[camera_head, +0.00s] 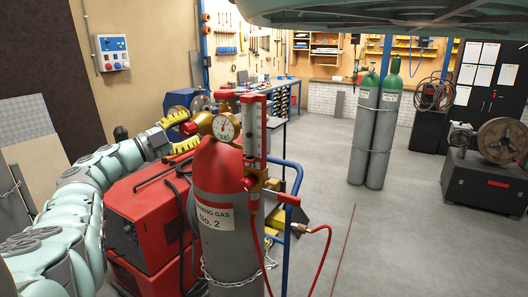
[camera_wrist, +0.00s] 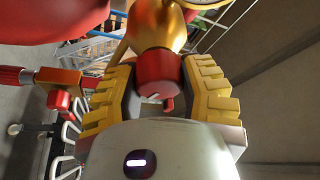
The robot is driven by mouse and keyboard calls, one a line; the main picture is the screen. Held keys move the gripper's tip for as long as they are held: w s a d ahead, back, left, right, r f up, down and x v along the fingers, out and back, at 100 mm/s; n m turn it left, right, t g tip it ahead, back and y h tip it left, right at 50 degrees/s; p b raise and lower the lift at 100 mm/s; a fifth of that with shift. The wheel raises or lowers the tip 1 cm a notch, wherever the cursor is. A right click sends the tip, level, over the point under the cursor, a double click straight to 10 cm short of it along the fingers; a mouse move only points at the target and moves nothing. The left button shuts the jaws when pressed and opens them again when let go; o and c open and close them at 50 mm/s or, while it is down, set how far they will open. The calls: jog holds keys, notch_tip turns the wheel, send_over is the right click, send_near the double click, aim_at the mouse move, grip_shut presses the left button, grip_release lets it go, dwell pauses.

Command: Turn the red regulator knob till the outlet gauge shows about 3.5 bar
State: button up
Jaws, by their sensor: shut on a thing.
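The red regulator knob (camera_head: 188,128) sticks out to the left of the brass regulator above the red-topped grey gas cylinder (camera_head: 218,170). My gripper (camera_head: 183,132) is shut on the knob, with one yellow finger above it and one below. In the wrist view the knob (camera_wrist: 157,72) sits between the yellow finger pads (camera_wrist: 160,90), in front of the brass body (camera_wrist: 160,25). The round white gauge (camera_head: 225,127) faces the head camera; its needle is too small to read surely. Only a gauge rim (camera_wrist: 207,3) shows in the wrist view.
A flowmeter tube (camera_head: 254,125) stands just right of the gauge. A red welding machine (camera_head: 150,225) is below my arm. A red hose (camera_head: 322,260) hangs at the right. Two green-topped cylinders (camera_head: 375,130) stand further back on open floor.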

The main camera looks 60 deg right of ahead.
jog(key=shift+f, duration=0.1)
jog(key=o, duration=1.2)
jog(key=shift+d, duration=0.1)
jog(key=v, duration=1.2)
